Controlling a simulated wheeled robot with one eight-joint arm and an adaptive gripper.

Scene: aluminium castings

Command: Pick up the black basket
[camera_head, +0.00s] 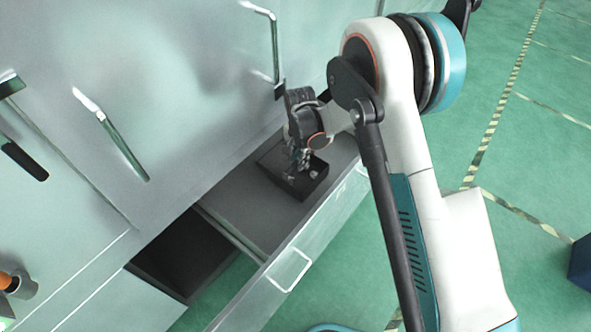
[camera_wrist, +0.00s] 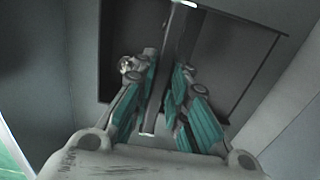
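The black basket (camera_head: 273,173) is a low, dark, open box in the pulled-out drawer, near the drawer's far end. In the wrist view the basket (camera_wrist: 238,62) is a dark rectangle with a thin bar (camera_wrist: 184,20) running across it. My gripper (camera_head: 299,170) points down into the basket. In the wrist view, the two teal-padded fingers of my gripper (camera_wrist: 166,62) are close together, one on each side of the bar. The frames do not clearly show whether both pads touch it. My gripper hides part of the basket in the head view.
The open grey drawer (camera_head: 258,212) surrounds the basket, with its front panel (camera_head: 312,243) on the right. A cabinet face with handles (camera_head: 125,148) rises on the left. A dark opening (camera_head: 185,255) lies nearer.

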